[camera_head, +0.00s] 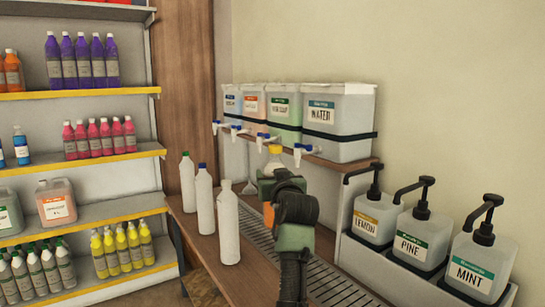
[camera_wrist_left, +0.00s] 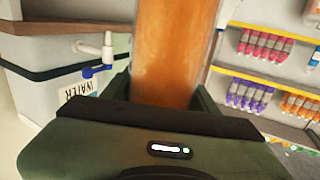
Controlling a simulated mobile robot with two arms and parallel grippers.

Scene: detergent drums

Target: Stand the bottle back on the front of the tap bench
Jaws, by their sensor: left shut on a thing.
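My left gripper (camera_head: 272,188) is shut on a bottle of orange liquid, above the tap bench (camera_head: 262,278). The bottle's yellow cap (camera_head: 274,149) shows above the gripper, and a strip of its orange body shows to the left of the wrist. In the left wrist view the orange bottle (camera_wrist_left: 172,50) fills the space between the fingers. Its base is hidden in the head view, so I cannot tell whether it touches the bench. My right gripper is not in view.
Three white bottles (camera_head: 228,228) stand along the bench's left front. Taps (camera_head: 300,152) stick out from drums (camera_head: 337,118) on a ledge behind. Pump jugs (camera_head: 480,265) stand at the right. A dark slotted drip grate (camera_head: 335,285) runs along the bench. Stocked shelves (camera_head: 85,215) are at the left.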

